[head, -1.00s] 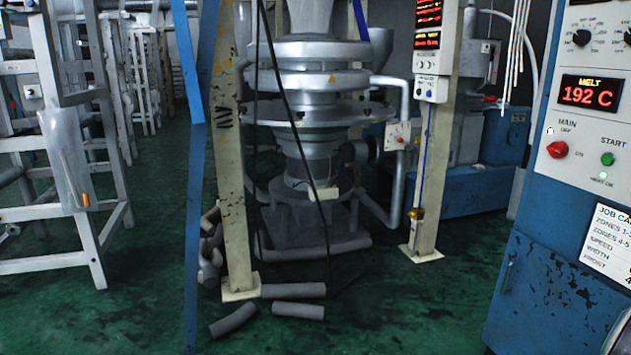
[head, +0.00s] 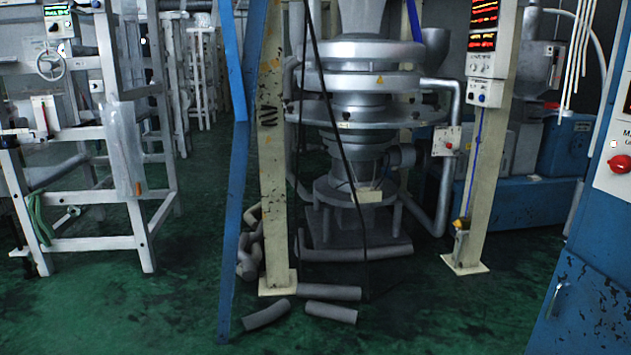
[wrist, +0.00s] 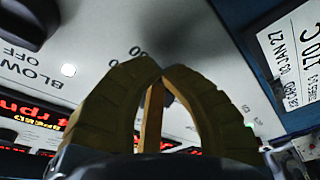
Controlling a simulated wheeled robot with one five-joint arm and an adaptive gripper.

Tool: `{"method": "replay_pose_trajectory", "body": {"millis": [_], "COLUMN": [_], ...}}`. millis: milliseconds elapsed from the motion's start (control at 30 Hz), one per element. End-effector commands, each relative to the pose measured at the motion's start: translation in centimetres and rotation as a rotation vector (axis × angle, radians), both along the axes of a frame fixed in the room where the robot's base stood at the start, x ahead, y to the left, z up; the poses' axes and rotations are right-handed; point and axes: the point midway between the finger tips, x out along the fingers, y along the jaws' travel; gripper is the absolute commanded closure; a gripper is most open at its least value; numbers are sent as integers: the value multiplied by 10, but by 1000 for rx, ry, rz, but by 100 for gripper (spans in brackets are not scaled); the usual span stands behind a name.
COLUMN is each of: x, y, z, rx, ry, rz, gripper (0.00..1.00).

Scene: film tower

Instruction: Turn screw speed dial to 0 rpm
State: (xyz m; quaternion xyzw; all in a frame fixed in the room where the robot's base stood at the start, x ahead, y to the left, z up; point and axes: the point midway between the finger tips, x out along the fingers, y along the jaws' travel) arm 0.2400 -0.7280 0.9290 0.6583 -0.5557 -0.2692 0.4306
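The wrist view shows a pale control panel (wrist: 95,25) upside down and close up. My gripper (wrist: 164,68) has its two tan fingers drawn together, their tips nearly meeting in front of the panel. A dark blurred patch lies behind the tips, beside printed scale figures; I cannot make out the screw speed dial there. A red-lit speed display (wrist: 30,110) reads in rpm, partly cut off and hidden by the fingers. A black knob (wrist: 28,18) sits at the top left near the BLOW OFF label. My gripper does not show in the head view.
The blue cabinet (head: 590,240) stands at the right edge of the head view. A cream post (head: 272,170) and a blue post stand before the silver extruder tower (head: 360,85). Grey pipe pieces (head: 330,312) lie on the green floor. White frames stand left.

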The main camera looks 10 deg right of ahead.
Motion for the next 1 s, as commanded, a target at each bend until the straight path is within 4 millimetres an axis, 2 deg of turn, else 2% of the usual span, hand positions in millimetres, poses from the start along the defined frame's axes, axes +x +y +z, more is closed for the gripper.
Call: {"method": "replay_pose_trajectory", "body": {"millis": [1000], "x": [5], "y": [0], "z": [8], "rx": [-2], "ry": [0], "rz": [7], "gripper": [100]}}
